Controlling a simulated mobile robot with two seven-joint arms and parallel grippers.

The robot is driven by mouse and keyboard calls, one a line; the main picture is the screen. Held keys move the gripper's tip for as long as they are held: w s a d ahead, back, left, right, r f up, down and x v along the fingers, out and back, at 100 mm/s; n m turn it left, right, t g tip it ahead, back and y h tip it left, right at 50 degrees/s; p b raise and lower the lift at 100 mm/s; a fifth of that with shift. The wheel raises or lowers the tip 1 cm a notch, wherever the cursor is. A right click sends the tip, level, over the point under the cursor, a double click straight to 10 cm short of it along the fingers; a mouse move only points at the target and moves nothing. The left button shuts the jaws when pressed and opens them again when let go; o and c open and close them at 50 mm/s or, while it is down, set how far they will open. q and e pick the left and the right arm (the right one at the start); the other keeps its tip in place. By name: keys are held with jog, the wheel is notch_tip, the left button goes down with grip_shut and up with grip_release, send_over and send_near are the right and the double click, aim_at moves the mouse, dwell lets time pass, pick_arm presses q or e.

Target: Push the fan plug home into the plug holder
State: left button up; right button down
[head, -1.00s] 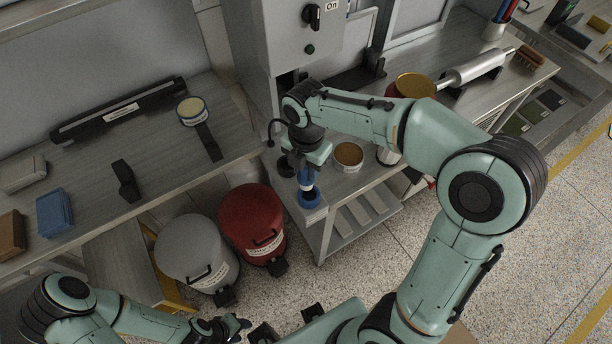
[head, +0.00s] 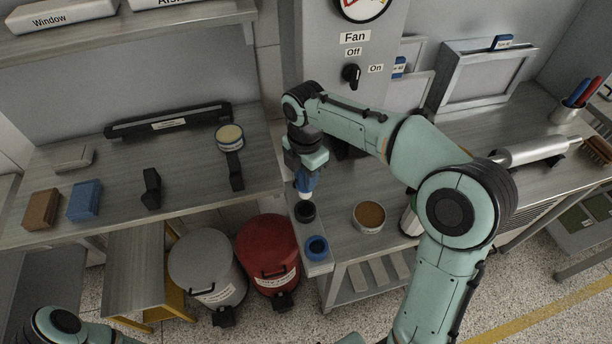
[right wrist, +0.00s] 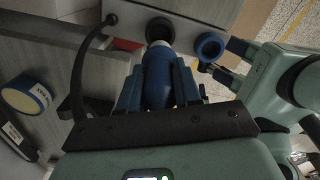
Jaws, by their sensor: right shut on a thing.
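The fan plug (head: 306,183), blue with a pale tip, is in my right gripper (head: 308,172), which is shut on it. It also shows large in the right wrist view (right wrist: 157,80), between the fingers. Its pale tip points at a round black socket (head: 305,211) on the bench. In the head view the tip appears just above the socket; I cannot tell whether it touches. A blue ring-shaped holder (head: 317,247) stands empty nearer the bench's front edge. Which of the two is the plug holder is not clear. My left gripper is out of the head view.
An open tin (head: 369,216) stands right of the socket. The fan switch panel (head: 352,60) rises behind. A black cable (right wrist: 83,60) curves beside the socket. Grey (head: 203,268) and red (head: 268,258) bins stand on the floor at left.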

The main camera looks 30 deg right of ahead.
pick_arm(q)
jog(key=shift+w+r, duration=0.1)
pick_arm(e)
jog(key=shift+r, duration=0.1)
jog(key=shift+f, duration=0.75)
notch_tip(320, 180, down, 2)
jog(key=shift+s+f+b, duration=0.15)
jog(key=shift+f+b, duration=0.05)
jog(key=shift+b, duration=0.55)
jog(key=shift+f+b, duration=0.5)
jog(key=shift+f, duration=0.55)
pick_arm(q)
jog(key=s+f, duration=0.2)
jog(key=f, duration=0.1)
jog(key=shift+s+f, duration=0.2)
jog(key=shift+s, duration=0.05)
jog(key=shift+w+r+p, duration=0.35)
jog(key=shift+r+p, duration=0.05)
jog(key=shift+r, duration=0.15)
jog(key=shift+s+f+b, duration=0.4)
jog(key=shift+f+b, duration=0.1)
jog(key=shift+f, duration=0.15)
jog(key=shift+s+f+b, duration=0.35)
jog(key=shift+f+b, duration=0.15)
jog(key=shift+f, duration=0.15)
pick_arm(e)
jog(key=shift+f, duration=2.2)
jog(key=c, duration=0.7)
grip_release()
